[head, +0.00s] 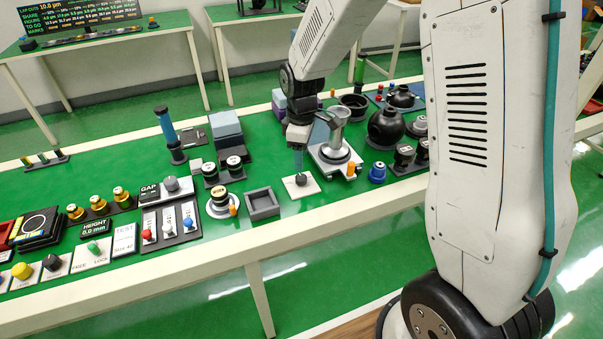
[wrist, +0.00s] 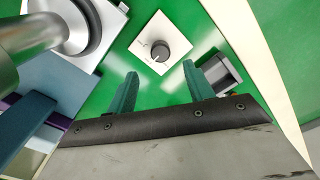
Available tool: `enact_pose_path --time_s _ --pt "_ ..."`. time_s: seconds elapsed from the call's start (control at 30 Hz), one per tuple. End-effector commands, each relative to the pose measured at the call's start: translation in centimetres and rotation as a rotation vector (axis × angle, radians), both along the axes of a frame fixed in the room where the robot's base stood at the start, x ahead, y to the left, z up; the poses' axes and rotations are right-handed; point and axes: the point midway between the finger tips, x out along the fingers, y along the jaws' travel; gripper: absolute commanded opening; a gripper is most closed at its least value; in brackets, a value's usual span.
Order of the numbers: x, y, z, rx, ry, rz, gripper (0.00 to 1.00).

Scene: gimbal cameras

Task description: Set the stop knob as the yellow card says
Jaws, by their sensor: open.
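A round black knob (head: 301,180) sits on a square white plate on the green bench. In the wrist view the same knob (wrist: 158,50) shows near the top centre, with faint marks on its plate too small to read. I cannot confirm from lettering that it is the stop knob, and I cannot make out a yellow card. My gripper (head: 298,160) hangs above the knob plate. In the wrist view its teal fingers (wrist: 159,70) are apart, with nothing between them, and the knob appears just beyond the tips. The knob's pointer direction is unclear.
A metal stand (head: 336,152) is close behind the plate, to the right. An open grey tray (head: 262,204) lies to the left. A blue knob (head: 377,173) and an orange piece (head: 351,169) stand to the right. The bench is bare in front of the plate.

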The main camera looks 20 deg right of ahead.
Motion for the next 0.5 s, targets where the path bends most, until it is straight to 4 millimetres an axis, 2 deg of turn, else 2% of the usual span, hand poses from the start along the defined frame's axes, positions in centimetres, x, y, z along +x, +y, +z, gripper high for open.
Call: enact_pose_path --time_s 0.3,0.5 --pt "-0.1 0.0 -5.0 0.0 0.005 -0.001 0.52" --pt "-0.1 0.0 -6.9 -0.001 0.003 -0.002 0.52"
